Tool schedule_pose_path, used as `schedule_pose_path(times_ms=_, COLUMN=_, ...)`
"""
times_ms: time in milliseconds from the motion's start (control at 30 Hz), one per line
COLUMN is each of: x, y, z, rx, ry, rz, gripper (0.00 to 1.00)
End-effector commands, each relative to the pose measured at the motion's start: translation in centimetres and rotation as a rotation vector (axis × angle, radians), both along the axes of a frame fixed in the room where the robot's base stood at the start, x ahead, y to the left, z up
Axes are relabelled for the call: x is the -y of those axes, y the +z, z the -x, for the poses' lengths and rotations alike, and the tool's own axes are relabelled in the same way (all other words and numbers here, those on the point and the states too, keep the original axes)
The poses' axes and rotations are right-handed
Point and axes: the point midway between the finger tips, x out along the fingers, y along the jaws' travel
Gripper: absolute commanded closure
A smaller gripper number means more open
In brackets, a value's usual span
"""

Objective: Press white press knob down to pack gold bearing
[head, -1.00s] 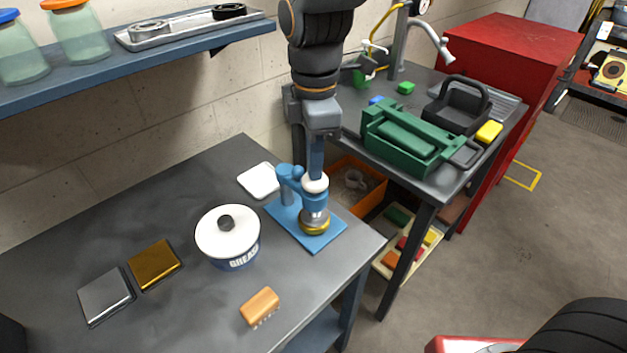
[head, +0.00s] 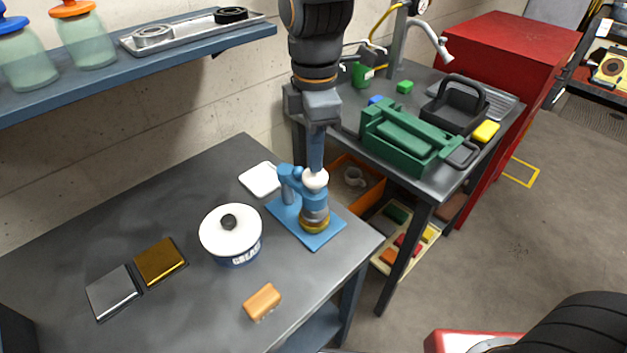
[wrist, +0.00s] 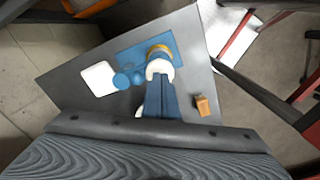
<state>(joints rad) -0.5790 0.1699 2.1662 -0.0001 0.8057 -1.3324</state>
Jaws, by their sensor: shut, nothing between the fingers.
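The blue press (head: 287,186) stands on its blue base plate near the right end of the dark table. Its white press knob (head: 316,180) is on top of the press head. The gold bearing (head: 314,225) sits on the base plate under the press head. My gripper (head: 317,166) is shut and empty, pointing down with its tips at the top of the knob; they appear to touch it. In the wrist view the blue fingers (wrist: 157,84) reach over the white knob (wrist: 159,68), and part of the gold bearing (wrist: 158,48) shows beyond it.
A white grease tub (head: 231,240) stands left of the press. A white pad (head: 261,180) lies behind it. A shelf (head: 150,58) hangs at the upper left.

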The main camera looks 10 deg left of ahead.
Motion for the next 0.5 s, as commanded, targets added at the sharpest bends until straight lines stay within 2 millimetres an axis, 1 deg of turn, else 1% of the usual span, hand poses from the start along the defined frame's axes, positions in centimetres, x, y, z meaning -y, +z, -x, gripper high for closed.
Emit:
schedule_pose_path(times_ms=267, x=0.0, y=0.1, z=0.0, rx=0.0, ry=0.0, rz=0.0, gripper=1.0)
schedule_pose_path(times_ms=367, x=0.0, y=0.5, z=0.0, rx=0.0, ry=0.0, rz=0.0, gripper=1.0)
schedule_pose_path(times_ms=500, x=0.0, y=1.6, z=0.1, rx=0.0, ry=-0.001, rz=0.0, gripper=1.0)
